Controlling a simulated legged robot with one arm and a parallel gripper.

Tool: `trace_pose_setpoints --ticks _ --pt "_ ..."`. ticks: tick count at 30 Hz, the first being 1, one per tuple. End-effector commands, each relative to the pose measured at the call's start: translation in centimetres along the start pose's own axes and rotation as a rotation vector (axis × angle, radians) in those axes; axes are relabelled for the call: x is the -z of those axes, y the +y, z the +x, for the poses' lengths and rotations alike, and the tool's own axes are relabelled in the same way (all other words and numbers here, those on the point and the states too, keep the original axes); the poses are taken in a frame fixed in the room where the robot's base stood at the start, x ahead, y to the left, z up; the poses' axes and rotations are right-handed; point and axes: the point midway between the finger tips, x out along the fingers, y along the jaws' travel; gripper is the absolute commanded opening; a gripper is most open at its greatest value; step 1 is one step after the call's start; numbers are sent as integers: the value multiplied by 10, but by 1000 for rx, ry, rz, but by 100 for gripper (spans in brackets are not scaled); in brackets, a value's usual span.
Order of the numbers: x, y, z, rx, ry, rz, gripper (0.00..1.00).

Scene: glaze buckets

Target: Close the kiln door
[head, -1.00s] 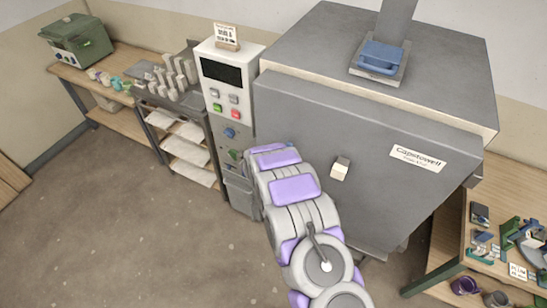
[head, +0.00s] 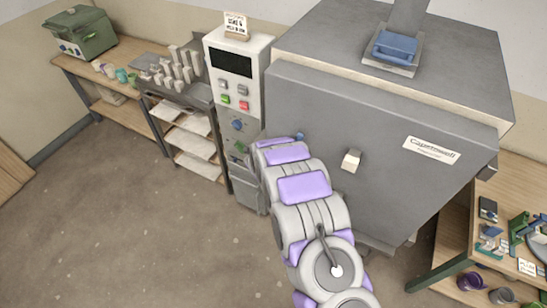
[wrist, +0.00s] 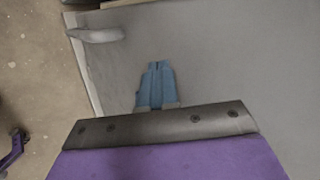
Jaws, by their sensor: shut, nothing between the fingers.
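The kiln (head: 400,50) is a big grey box at the upper right of the head view. Its grey door (head: 400,190) covers the front, with a pale strip showing between door and body along the top. I cannot tell how wide the gap is. The door has a cream handle (head: 351,161) and a name label (head: 431,150). My gripper (head: 300,136) shows as a small blue tip in front of the door's left part, mostly hidden by my arm. In the wrist view its blue fingers (wrist: 157,68) are together and empty over the grey door panel (wrist: 230,60); contact is unclear.
A control cabinet (head: 237,100) with buttons stands left of the kiln, close to my arm. Beyond it are a rack (head: 185,145) and a bench with a green machine (head: 82,32). A wooden table (head: 455,240) with tools and cups is at the right. Floor at left is clear.

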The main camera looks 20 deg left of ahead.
Motion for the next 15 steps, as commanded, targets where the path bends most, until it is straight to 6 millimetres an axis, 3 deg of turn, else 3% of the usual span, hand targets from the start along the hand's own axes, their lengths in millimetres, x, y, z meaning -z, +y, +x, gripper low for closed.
trace_pose_setpoints --ticks 8,15 --pt "-1 4 -27 -11 -8 0 0" --pt "-13 7 -60 -13 -9 -6 0"
